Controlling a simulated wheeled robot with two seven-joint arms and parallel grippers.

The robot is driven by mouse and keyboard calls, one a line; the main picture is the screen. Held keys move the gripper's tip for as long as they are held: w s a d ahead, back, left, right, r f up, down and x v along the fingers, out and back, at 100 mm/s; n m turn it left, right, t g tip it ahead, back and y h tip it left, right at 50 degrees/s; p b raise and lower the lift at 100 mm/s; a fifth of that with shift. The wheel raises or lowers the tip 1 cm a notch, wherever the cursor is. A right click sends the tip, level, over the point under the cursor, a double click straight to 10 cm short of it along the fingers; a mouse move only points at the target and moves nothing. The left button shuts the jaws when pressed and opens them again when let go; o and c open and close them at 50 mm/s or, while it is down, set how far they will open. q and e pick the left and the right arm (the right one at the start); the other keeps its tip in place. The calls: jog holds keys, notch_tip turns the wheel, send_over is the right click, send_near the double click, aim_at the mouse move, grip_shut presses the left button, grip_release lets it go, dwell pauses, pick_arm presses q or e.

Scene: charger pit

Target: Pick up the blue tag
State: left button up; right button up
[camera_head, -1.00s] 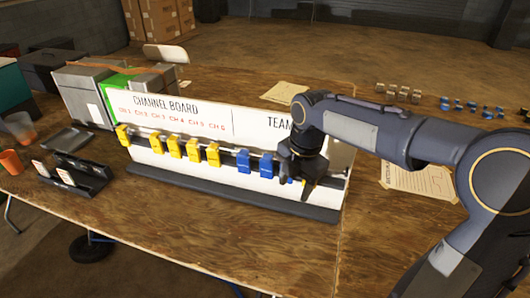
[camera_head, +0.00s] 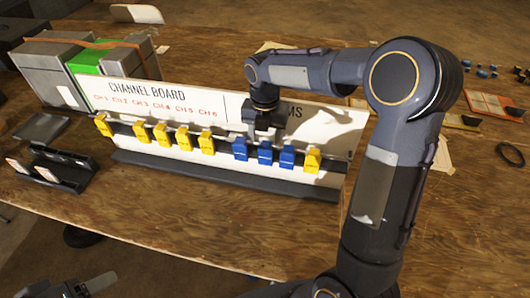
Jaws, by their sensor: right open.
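A white channel board (camera_head: 240,108) stands on the table with a rail of hanging tags along its front. Three blue tags hang side by side on it: a left one (camera_head: 240,150), a middle one (camera_head: 265,153) and a right one (camera_head: 287,157). My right gripper (camera_head: 264,126) is in front of the board, just above the blue tags in the picture. It is open; its fingers are small and dark, and nothing shows between them. Part of my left gripper (camera_head: 88,287) shows at the bottom left edge; its jaws cannot be made out.
Several yellow tags hang left of the blue ones, and one yellow tag (camera_head: 312,160) hangs to their right. A black holder (camera_head: 62,172) with cards stands at the left. Grey boxes (camera_head: 50,75) stand behind it. The wooden table (camera_head: 210,215) is clear before the board.

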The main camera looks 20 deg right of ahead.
aim_at(265, 148)
jog(key=shift+f, duration=1.6)
jog(key=shift+c, duration=0.4)
jog(key=c, duration=0.9)
jog(key=shift+r, duration=0.1)
